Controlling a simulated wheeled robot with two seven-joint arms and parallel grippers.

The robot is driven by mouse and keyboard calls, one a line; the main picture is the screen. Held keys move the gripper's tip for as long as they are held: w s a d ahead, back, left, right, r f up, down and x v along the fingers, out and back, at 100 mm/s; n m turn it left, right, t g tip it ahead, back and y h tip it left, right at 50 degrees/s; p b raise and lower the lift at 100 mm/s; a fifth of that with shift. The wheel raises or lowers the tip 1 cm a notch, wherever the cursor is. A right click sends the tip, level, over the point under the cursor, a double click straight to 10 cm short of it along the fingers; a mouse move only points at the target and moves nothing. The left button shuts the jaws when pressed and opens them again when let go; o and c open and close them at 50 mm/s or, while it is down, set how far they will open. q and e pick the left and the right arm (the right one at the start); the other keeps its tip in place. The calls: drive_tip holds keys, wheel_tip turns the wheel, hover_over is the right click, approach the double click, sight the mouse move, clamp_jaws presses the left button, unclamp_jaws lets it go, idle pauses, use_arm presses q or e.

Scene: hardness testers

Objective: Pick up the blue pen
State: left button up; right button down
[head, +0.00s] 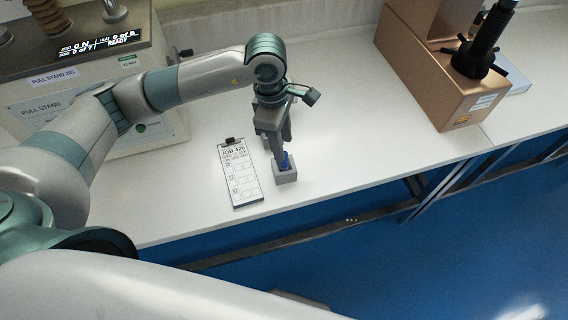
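The blue pen (286,161) stands in a small grey square holder (286,175) near the front edge of the white bench. Only a short blue part of it shows above the holder; the rest is hidden by the gripper. My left gripper (281,151) points down right over the holder, with its fingers at the pen. I cannot tell whether the fingers are closed on it or only around it. My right gripper is not in view.
A clipboard sheet reading JOB 426 (239,174) lies left of the holder. The bench (345,130) between the holder and the copper-coloured tester is clear.

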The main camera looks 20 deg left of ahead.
sight(284, 164)
use_arm(q)
drive_tip(key=shift+f, duration=0.4)
drive_tip(key=shift+f, duration=0.1)
drive_tip(key=shift+d+f+b, duration=0.15)
drive_tip(key=shift+f+b, duration=0.15)
drive_tip(key=shift+f, duration=0.95)
drive_tip(key=shift+d+f+b, duration=0.1)
drive_tip(key=shift+f+b, duration=0.2)
drive_tip(key=shift+f, duration=0.95)
clamp_jaws()
